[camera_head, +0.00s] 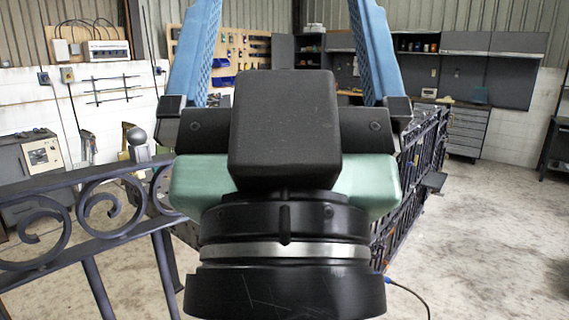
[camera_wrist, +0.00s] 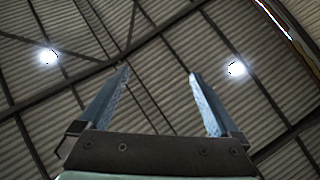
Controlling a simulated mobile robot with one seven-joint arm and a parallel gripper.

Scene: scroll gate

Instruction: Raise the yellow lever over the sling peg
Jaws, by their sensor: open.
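My gripper (camera_head: 287,30) fills the middle of the head view, its two blue fingers pointing up and spread wide apart. The fingertips run out of the top of that view. In the wrist view, the gripper (camera_wrist: 158,72) shows both fingers apart with nothing between them, against the ceiling. I cannot make out the yellow lever or the sling peg in either view; my wrist and gripper hide the centre of the head view.
A dark metal gate (camera_head: 85,215) with scrolls crosses the left foreground. Dark ironwork (camera_head: 415,185) stands behind my wrist at right. A grey machine (camera_head: 35,165) is at far left. Grey drawers (camera_head: 467,130) stand by the back wall. Concrete floor (camera_head: 490,235) is open at right.

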